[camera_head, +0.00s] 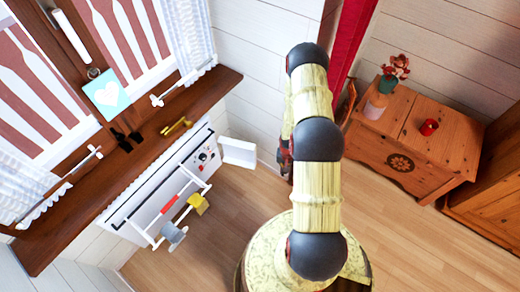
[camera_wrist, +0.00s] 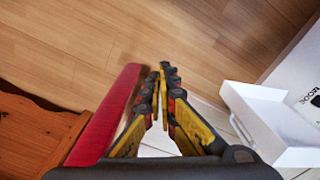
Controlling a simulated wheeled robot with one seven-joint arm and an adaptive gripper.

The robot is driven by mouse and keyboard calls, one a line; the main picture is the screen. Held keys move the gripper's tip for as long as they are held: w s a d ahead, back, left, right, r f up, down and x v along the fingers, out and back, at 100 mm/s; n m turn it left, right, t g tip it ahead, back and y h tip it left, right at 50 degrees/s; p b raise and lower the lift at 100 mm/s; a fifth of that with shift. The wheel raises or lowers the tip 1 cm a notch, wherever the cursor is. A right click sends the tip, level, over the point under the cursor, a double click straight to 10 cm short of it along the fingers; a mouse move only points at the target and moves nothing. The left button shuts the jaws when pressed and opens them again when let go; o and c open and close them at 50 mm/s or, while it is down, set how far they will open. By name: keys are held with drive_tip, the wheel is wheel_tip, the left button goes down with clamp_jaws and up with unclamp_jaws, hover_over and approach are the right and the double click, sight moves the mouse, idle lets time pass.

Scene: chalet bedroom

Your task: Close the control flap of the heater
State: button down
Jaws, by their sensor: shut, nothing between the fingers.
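The white heater (camera_head: 150,197) is mounted on the wall under the window sill. Its control flap (camera_head: 239,152) stands open, sticking out from the heater's right end beside the dark knobs (camera_head: 203,156). In the wrist view the white flap (camera_wrist: 262,112) is to the right of my gripper (camera_wrist: 163,68), with dark lettering on the heater panel behind it. My gripper's fingers are together and empty, pointing toward the floor. They appear apart from the flap. In the head view my arm mostly hides the gripper, which is to the right of the flap.
A rack (camera_head: 172,207) with red, yellow and grey items hangs on the heater's front. The wooden sill (camera_head: 60,225) juts out above. A red curtain (camera_head: 350,38) is near my arm, and a wooden chest (camera_head: 440,130) stands at right. Wooden floor (camera_head: 205,262) is clear below.

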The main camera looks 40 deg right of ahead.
wheel_tip(320, 180, down, 23)
drive_tip(key=a+m+t+h, duration=0.1)
drive_tip(key=a+m+t, duration=0.1)
drive_tip(key=m+t, duration=0.4)
drive_tip(key=w+d+r+m+t+h, duration=0.1)
drive_tip(key=w+d+r+m+t, duration=0.15)
drive_tip(key=w+r+t, duration=0.5)
drive_tip(key=w+d+r+m+t+h, duration=0.15)
drive_tip(key=w+r+m+t, duration=0.3)
drive_tip(key=r, duration=0.55)
drive_tip(key=w+a+n+b, duration=0.1)
drive_tip(key=w+a+b, duration=0.1)
drive_tip(key=w+b, duration=0.3)
drive_tip(key=shift+w+f, duration=0.2)
drive_tip(key=shift+w, duration=1.45)
drive_tip(key=shift+a, duration=0.1)
